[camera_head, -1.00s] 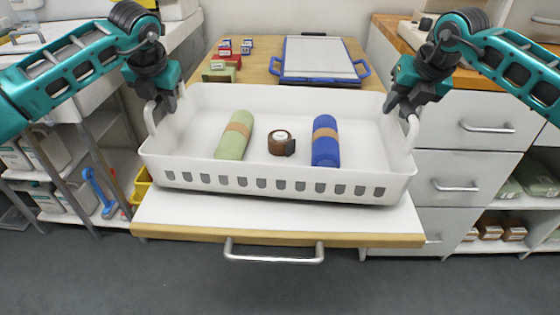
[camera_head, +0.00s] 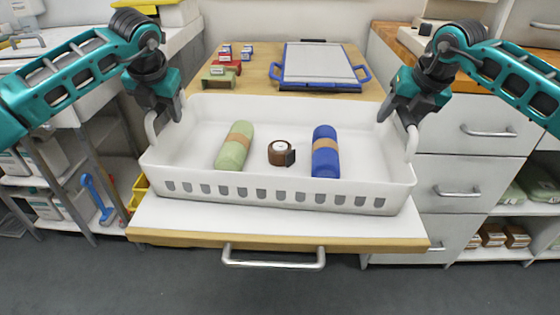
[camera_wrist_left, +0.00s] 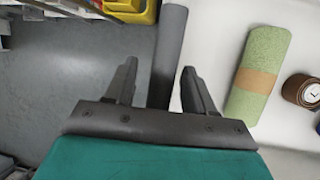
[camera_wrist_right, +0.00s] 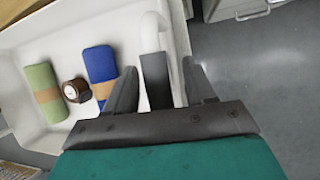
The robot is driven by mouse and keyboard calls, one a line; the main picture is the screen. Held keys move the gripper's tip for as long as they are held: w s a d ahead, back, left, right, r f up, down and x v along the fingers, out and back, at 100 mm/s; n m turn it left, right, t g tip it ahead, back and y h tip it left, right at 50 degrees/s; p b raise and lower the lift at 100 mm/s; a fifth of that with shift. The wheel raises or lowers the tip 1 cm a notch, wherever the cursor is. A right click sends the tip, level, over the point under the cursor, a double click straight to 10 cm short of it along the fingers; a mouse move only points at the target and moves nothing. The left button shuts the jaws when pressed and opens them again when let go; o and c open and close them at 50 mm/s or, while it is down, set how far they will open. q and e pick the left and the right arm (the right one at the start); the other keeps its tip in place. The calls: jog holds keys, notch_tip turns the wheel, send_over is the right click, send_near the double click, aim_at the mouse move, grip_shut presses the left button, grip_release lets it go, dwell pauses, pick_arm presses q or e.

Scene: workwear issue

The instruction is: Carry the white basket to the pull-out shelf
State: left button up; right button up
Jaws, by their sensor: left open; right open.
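The white basket (camera_head: 280,192) sits level on the white top of the pull-out shelf (camera_head: 280,221). In it lie a green roll (camera_head: 234,146), a brown round item with a white dial (camera_head: 281,153) and a blue roll (camera_head: 325,152). My left gripper (camera_head: 166,117) is open at the basket's left handle; in the left wrist view its fingers (camera_wrist_left: 160,82) stand apart on either side of the handle. My right gripper (camera_head: 398,117) is open at the right handle (camera_head: 412,142); in the right wrist view its fingers (camera_wrist_right: 158,80) straddle that handle. Contact with the handles cannot be told.
Behind the basket is a wooden top with a blue-handled white board (camera_head: 319,63) and small red, green and blue boxes (camera_head: 221,70). A drawer cabinet (camera_head: 465,185) stands right. A shelf rack with a yellow bin (camera_head: 138,190) stands left. The floor in front is clear.

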jog(key=shift+r, duration=0.1)
pick_arm(q)
jog(key=v, duration=1.1)
pick_arm(e)
jog(key=v, duration=1.2)
pick_arm(q)
jog(key=shift+s, duration=0.1)
pick_arm(e)
jog(key=shift+s, duration=0.1)
